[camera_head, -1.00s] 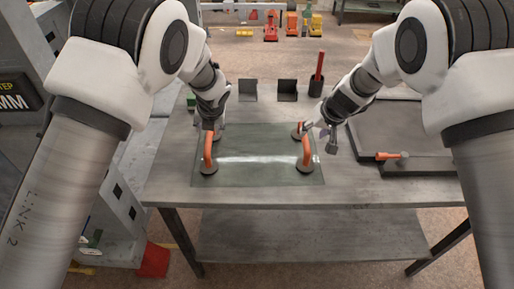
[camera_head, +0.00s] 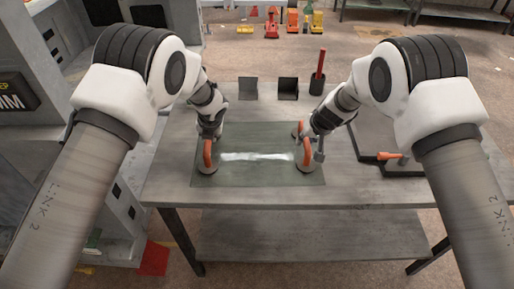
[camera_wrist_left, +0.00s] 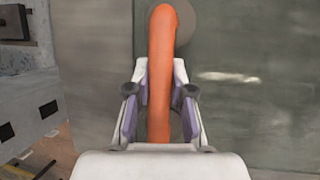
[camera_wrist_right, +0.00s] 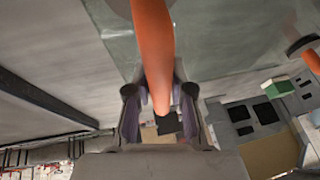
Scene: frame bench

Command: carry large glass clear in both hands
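A large clear glass sheet (camera_head: 250,175) lies flat on the grey bench. A left orange handle (camera_head: 208,153) and a right orange handle (camera_head: 305,152) stand on it on round grey cups. My left gripper (camera_head: 211,134) is at the left handle; in the left wrist view its fingers (camera_wrist_left: 160,75) close in on both sides of the orange bar (camera_wrist_left: 161,40). My right gripper (camera_head: 308,138) is at the right handle; in the right wrist view its fingers (camera_wrist_right: 160,80) flank that bar (camera_wrist_right: 153,40) closely. Finger contact is partly hidden.
Two dark brackets (camera_head: 288,88) and a cup with a red stick (camera_head: 318,80) stand at the bench's back. A dark panel and an orange-handled tool (camera_head: 390,156) lie at right. The bench (camera_head: 250,198) is clear in front of the glass.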

